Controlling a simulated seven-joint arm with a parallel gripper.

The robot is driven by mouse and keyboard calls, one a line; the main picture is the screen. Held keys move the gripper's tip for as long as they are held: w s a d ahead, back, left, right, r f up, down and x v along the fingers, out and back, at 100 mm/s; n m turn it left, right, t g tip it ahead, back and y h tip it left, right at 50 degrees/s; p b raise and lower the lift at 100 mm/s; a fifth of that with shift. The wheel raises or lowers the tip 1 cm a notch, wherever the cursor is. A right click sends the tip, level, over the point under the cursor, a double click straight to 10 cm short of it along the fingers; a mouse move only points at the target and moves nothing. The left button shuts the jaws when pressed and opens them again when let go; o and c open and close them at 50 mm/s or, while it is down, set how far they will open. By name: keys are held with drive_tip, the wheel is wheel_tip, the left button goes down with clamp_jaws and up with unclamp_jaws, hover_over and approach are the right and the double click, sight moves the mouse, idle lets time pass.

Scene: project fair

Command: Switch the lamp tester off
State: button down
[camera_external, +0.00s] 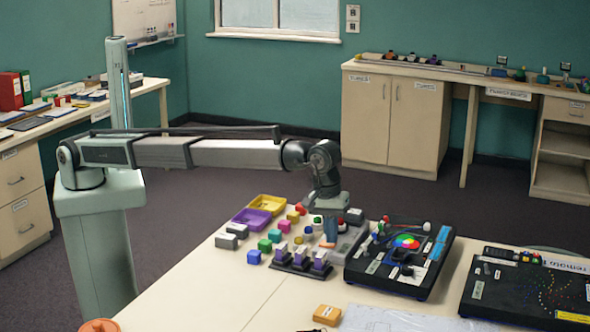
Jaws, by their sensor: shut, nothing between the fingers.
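My gripper (328,240) points down over the crowded part of the table, its fingers together and empty. Below and beside it is a grey unit (350,243) with small coloured round parts, partly hidden by my gripper. I cannot tell for sure whether this is the lamp tester, nor see its switch or whether a lamp is lit. To its right is a black board (440,262) with a bright multicoloured disc (406,242), several knobs and pale labels. I cannot tell whether my gripper touches anything.
A dark rack with three purple-and-white pieces (301,262) stands in front of my gripper. Coloured blocks (264,245), a purple tray (252,217) and a yellow tray (267,203) lie to the left. Another black board (500,292) is at right. The table's front left (225,290) is clear.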

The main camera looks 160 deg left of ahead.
drive_tip(key=shift+f, duration=0.1)
drive_tip(key=shift+f, duration=0.15)
idle(0.3)
drive_tip(key=shift+s+d, duration=0.55)
idle(0.4)
wheel_tip(320, 180, up, 14)
drive_tip(key=s+d, duration=0.1)
idle(0.5)
